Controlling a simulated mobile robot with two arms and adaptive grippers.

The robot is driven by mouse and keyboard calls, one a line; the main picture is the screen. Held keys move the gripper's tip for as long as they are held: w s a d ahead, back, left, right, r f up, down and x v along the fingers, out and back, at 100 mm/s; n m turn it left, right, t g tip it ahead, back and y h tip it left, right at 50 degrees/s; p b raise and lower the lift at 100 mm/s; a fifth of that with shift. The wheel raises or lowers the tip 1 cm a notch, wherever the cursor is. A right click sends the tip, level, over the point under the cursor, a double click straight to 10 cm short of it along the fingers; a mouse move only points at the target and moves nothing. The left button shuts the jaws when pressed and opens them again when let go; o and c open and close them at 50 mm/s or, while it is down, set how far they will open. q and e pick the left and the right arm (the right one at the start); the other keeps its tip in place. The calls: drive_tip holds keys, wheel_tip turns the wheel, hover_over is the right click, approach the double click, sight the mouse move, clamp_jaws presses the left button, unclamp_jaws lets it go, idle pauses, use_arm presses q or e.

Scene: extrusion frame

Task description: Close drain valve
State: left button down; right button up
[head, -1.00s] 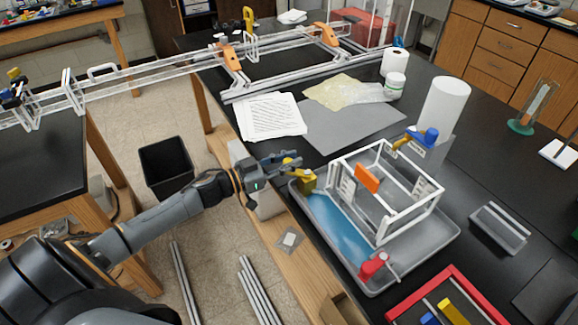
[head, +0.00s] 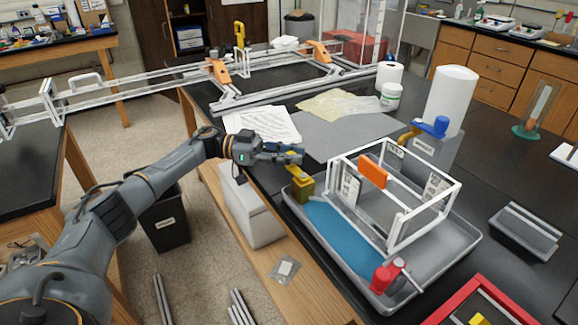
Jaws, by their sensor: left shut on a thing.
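A grey tray (head: 452,246) on the black bench holds a white open frame (head: 412,226) with an orange block on it. Labels are too small to read. My left gripper (head: 290,154) is shut on the yellow valve's handle, directly above its body; the fingers partly hide the handle. My right gripper is not in view.
Printed papers (head: 262,127), a grey mat (head: 345,134), a white cylinder (head: 450,101) and a white jar (head: 390,96) stand or lie behind the tray. A red-edged tray (head: 455,300) is at front right. A black bin (head: 168,222) is on the floor.

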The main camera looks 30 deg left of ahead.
use_arm(q)
drive_tip(key=shift+w+g, duration=0.15)
drive_tip(key=shift+g, duration=0.15)
drive_tip(key=c, duration=1.1)
unclamp_jaws()
drive_tip(key=v, duration=1.2)
drive_tip(key=shift+a, duration=0.1)
drive_tip(key=shift+f, duration=0.1)
